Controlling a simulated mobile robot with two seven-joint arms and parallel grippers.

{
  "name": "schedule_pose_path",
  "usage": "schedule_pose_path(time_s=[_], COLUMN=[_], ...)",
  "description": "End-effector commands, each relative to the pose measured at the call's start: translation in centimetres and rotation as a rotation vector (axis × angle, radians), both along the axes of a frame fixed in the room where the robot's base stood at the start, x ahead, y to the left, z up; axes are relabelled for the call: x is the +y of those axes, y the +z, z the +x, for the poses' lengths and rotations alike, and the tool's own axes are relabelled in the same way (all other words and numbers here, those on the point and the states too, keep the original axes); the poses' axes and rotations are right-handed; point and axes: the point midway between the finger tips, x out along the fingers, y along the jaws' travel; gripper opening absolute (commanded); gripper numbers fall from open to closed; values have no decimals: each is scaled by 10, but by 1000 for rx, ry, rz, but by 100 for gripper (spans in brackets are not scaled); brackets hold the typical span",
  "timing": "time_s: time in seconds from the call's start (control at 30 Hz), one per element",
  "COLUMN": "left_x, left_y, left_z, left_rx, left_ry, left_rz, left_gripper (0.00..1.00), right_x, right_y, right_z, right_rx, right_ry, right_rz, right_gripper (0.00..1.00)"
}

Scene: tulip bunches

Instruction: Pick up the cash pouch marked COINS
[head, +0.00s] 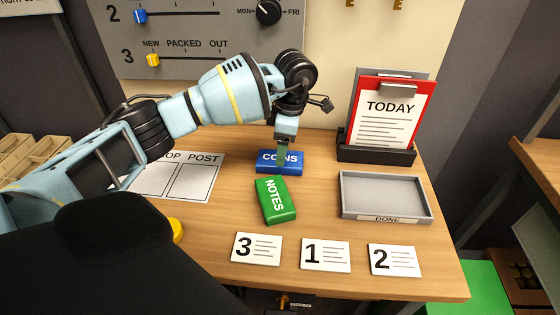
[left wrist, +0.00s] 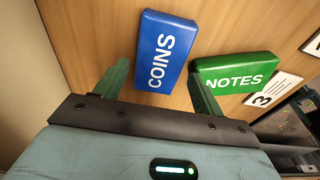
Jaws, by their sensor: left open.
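The blue pouch marked COINS (head: 268,160) lies flat on the wooden table, just behind the green pouch marked NOTES (head: 275,199). My left gripper (head: 284,150) is over the blue pouch in the head view and hides part of its lettering. In the left wrist view the gripper (left wrist: 160,85) is open, with the blue pouch (left wrist: 165,50) ahead and between its two green fingers. The green pouch (left wrist: 237,75) is beside the right finger; I cannot tell whether they touch. My right gripper is not in view.
A grey DONE tray (head: 345,207) and a holder with a red TODAY clipboard (head: 387,105) stand at the right. Cards numbered 3 (head: 256,249), 1 (head: 325,254) and 2 (head: 394,260) lie along the front. A DROP POST sheet (head: 190,182) lies at the left.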

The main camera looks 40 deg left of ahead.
Motion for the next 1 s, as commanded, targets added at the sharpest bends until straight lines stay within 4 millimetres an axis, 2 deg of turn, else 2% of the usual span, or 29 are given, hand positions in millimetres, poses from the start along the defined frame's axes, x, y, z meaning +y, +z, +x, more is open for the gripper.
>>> schedule_pose_path(time_s=[0.2,0.5,0.77,1.0], left_x=[4,4,4,4], left_y=[-27,-31,-30,-30], left_z=[-3,-3,-3,-3], left_rx=[1,-1,-1,-2], left_ry=[0,0,0,0], left_rz=[0,0,1,0], left_gripper=[69,69,36,35], right_x=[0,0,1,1], right_y=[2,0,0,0], right_z=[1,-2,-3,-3], right_rx=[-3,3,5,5], right_ry=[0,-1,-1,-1], right_rz=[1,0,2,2], right_gripper=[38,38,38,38])
